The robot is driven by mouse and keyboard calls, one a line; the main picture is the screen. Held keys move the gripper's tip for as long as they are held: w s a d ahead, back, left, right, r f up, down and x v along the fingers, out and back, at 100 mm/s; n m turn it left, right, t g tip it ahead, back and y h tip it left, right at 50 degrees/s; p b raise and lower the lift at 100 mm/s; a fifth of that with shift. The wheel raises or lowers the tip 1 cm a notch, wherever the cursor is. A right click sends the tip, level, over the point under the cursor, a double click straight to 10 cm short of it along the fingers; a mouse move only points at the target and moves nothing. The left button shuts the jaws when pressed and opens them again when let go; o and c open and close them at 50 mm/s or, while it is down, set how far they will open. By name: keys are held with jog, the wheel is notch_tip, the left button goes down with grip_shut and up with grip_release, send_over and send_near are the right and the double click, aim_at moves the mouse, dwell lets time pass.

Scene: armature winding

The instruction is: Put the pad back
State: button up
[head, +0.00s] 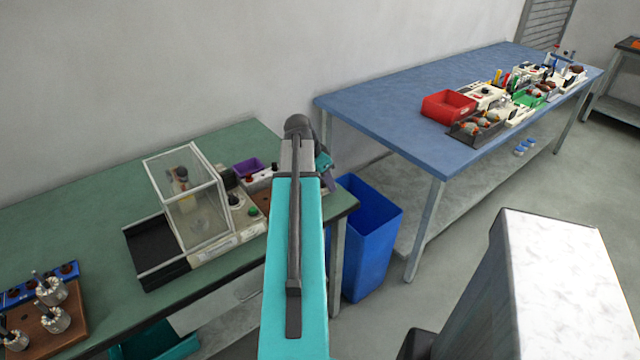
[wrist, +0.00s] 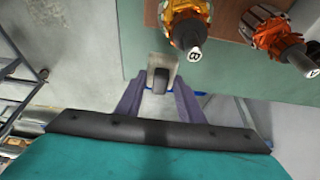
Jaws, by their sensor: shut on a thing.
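My gripper (wrist: 158,88) is shut on a small pale plate with a dark rounded part, which looks like the pad (wrist: 161,78). The fingers stand on either side of it. In the wrist view it shows near the edge of the green bench (wrist: 225,70), below a wooden board with armatures; I cannot tell its height above the bench. In the head view my gripper is mostly hidden behind my teal arm, at the right end of the green bench (head: 95,185). The pad cannot be made out there.
Two copper-wound armatures (wrist: 187,22) (wrist: 275,35) stand on the wooden board (wrist: 228,22) close to my gripper. A clear-sided box (head: 188,200) and a purple tray (head: 246,168) are on the green bench. A blue bin (head: 368,235) stands beside it. A blue table (head: 400,105) holds a red bin (head: 448,106).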

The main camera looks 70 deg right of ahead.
aim_at(321, 184)
jog(key=shift+w+d+f, duration=0.15)
jog(key=shift+w+d, duration=0.8)
jog(key=shift+w, duration=0.25)
jog(key=shift+f+p, duration=0.1)
jog(key=shift+p, duration=0.2)
jog(key=shift+f+p, duration=0.5)
jog(key=shift+f, duration=1.15)
jog(key=shift+f, duration=0.15)
jog(key=o, duration=1)
jog(key=shift+r, duration=0.25)
jog(key=b+v, duration=0.2)
jog(key=v, duration=0.9)
jog(key=shift+a+r, duration=0.25)
jog(key=shift+r, duration=0.1)
jog(key=shift+w, duration=0.1)
